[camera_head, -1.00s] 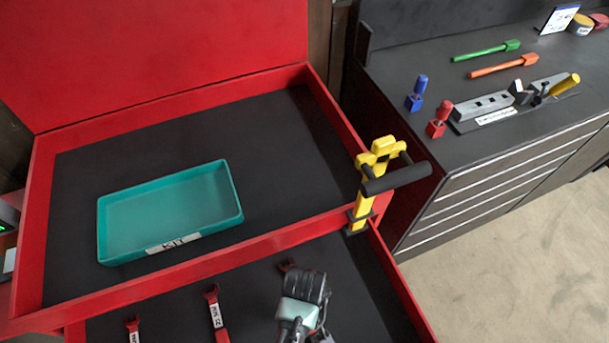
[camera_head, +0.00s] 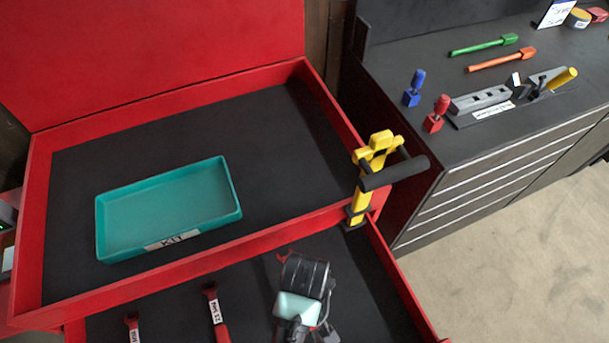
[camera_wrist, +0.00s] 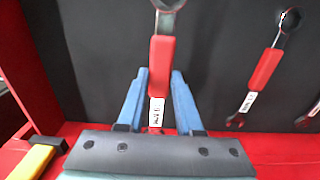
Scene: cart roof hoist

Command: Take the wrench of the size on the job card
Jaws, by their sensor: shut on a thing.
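My gripper (camera_wrist: 157,95) is shut on the red grip of a wrench (camera_wrist: 161,65) in the wrist view, one blue finger on each side. A white label shows on the wrench, too small to read surely. In the head view, my gripper (camera_head: 303,270) is over the right part of the open drawer; only a red end of the held wrench (camera_head: 283,256) shows beside it. Two other red-gripped wrenches lie left in the drawer, one in the middle (camera_head: 215,310) and one farther left (camera_head: 133,325). A white and blue card (camera_head: 555,14) stands on the far bench, unreadable.
A teal tray marked KIT (camera_head: 168,205) sits on the dark chest top inside a red rim (camera_head: 190,275). A yellow post with a black handle (camera_head: 372,180) stands at the right corner. The grey bench (camera_head: 480,130) holds several tools. The chest top right of the tray is clear.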

